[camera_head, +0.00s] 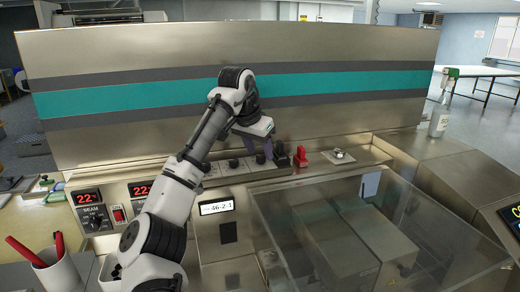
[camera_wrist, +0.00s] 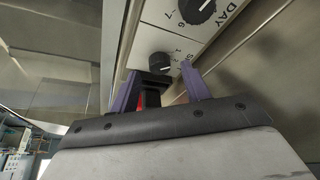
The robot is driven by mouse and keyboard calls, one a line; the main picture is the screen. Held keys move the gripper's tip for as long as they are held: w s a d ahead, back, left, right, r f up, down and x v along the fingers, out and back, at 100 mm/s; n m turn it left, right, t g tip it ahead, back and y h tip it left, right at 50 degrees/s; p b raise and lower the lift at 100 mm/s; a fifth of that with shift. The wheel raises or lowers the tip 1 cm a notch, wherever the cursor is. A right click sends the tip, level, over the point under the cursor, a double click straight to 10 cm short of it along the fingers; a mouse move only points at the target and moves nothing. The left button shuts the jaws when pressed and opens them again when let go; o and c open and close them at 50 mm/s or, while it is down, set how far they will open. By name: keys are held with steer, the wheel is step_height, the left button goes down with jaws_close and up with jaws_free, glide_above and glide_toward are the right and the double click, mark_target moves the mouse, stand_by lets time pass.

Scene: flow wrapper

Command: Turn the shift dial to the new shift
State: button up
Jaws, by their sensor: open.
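The shift dial (camera_wrist: 158,62) is a black round knob with a pale pointer line on a pale label plate. A partly hidden word starting with S and small numbers are beside it in the wrist view. In the head view a black knob (camera_head: 260,159), apparently this dial, sits just below my gripper (camera_head: 257,146). In the wrist view the purple fingers of my gripper (camera_wrist: 160,88) are apart, with the dial beyond the gap between them. I see no contact with the dial. A dark part with some red in the gap hides its lower side.
The DAY dial (camera_wrist: 195,10) is next to the shift dial. A red switch (camera_head: 301,157) and a metal fitting (camera_head: 339,155) stand to the right on the ledge. The tall panel (camera_head: 340,80) rises behind. A clear cover (camera_head: 390,225) lies in front.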

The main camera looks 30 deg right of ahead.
steer(key=shift+x, duration=0.8)
steer(key=shift+c, duration=0.5)
steer(key=c, duration=0.9)
steer(key=shift+m, duration=0.3)
steer(key=m, duration=0.1)
steer(key=m+g, duration=0.1)
steer(key=m, duration=0.1)
steer(key=shift+w+d+g+h, duration=0.1)
steer(key=shift+w+g+h, duration=0.05)
steer(key=shift+g+h, duration=0.15)
steer(key=shift+m+g, duration=0.6)
steer(key=shift+m, duration=1.4)
